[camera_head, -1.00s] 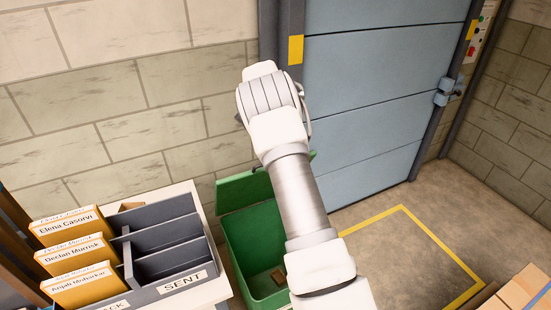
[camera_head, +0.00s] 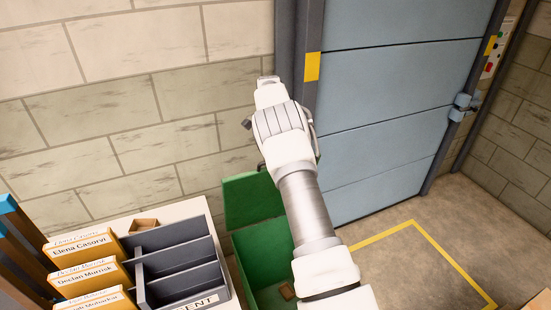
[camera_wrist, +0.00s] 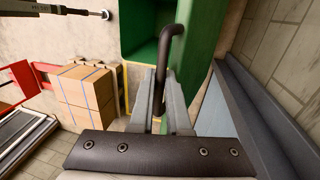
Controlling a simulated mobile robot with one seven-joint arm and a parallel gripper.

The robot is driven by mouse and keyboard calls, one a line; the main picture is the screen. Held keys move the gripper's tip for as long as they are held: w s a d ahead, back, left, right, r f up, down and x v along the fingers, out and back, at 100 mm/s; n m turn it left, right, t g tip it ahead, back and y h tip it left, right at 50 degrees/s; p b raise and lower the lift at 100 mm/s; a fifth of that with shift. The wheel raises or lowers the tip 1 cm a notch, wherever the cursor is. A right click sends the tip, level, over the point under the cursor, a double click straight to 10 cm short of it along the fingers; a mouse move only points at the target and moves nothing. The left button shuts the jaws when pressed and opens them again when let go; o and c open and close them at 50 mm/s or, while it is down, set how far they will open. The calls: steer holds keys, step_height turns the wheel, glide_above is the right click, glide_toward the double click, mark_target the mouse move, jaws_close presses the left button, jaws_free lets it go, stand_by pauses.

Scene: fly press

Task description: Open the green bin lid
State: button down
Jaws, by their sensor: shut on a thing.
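The green bin (camera_head: 245,245) stands on the floor by the wall, below my arm in the head view. Its green lid (camera_head: 250,200) is raised, tilted up steeply on the wall side, so the inside is visible. In the wrist view, my gripper (camera_wrist: 160,98) is shut on the dark bent bar handle (camera_wrist: 168,42). The green lid (camera_wrist: 203,40) is right beside the handle. The bin's green inside (camera_wrist: 138,50) shows to the left. In the head view my fingers and the handle are hidden behind my arm.
A grey sorter (camera_head: 180,262) with yellow folders (camera_head: 85,250) stands at left. A blue shutter door (camera_head: 400,70) is at right. Cardboard boxes (camera_wrist: 85,95) show in the wrist view. The yellow-marked floor (camera_head: 415,270) is clear.

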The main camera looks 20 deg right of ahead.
steer(key=c, duration=0.9)
jaws_free()
steer(key=shift+d, duration=0.1)
steer(key=shift+v, duration=3.8)
